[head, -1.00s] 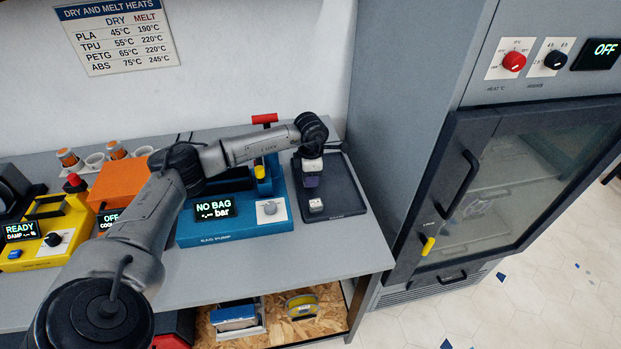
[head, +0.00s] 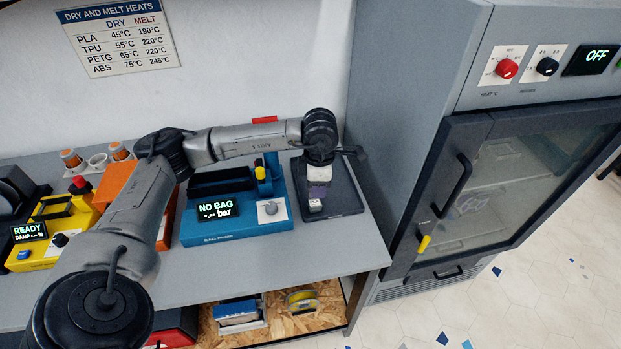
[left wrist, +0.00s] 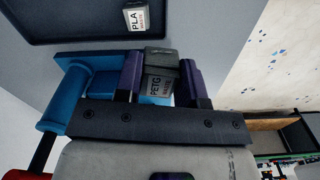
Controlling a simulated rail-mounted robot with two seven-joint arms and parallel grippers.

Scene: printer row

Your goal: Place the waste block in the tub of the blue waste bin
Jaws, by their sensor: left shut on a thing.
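My left gripper (head: 317,192) is over the dark tray (head: 349,203) at the right end of the bench. In the left wrist view it (left wrist: 158,75) is shut on a grey block (left wrist: 158,84) labelled "PETG WASTE", held between two purple fingers. In the head view the wrist and fingers mostly hide this block. A second pale block (head: 315,205) lies on the tray; in the left wrist view this block (left wrist: 138,17) reads "PLA WASTE". I cannot make out a blue waste bin in either view. My right gripper is not in view.
The blue bag pump (head: 235,230) stands left of the tray. A tall grey cabinet (head: 400,120) with a glass door is close on the right. A shelf (head: 270,325) below the bench holds a blue-topped box (head: 237,310) and a yellow spool (head: 301,302).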

